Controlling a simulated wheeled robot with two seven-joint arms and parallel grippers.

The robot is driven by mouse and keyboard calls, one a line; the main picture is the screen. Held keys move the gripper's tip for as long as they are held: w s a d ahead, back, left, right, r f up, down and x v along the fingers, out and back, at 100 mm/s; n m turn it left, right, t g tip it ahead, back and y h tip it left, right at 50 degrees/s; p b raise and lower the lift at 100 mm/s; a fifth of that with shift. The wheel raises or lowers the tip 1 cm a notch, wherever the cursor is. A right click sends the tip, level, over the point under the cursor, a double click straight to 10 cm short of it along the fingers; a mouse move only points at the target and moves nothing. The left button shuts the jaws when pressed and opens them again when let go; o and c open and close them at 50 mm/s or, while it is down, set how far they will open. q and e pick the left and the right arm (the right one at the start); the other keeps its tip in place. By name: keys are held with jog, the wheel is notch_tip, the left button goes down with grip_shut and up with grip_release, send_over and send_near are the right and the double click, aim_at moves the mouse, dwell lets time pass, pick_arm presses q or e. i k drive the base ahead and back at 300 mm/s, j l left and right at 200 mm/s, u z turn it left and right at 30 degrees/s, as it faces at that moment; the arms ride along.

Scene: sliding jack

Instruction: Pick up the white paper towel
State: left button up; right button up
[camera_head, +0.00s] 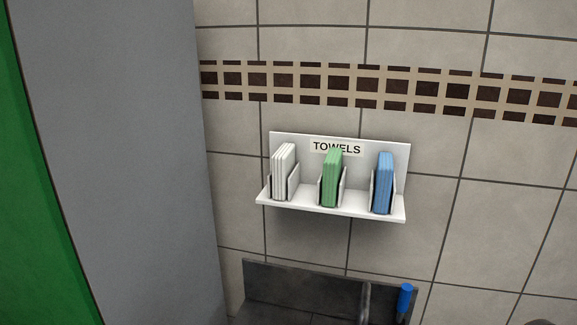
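A stack of white paper towels (283,170) stands upright in the left holder of a white wall shelf (333,203). The shelf's back panel carries the label "TOWELS". A green towel stack (332,177) stands in the middle holder and a blue towel stack (384,182) in the right holder. Neither of my grippers can be made out in this view.
A grey panel (125,160) and a green surface (30,180) fill the left side. Below the shelf is a dark grey fixture (300,287) with a blue-handled item (404,299) at its right. The tiled wall around the shelf is clear.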

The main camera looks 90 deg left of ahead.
aim_at(283, 160)
jog(key=k+u, duration=0.15)
jog(key=u, duration=2.7)
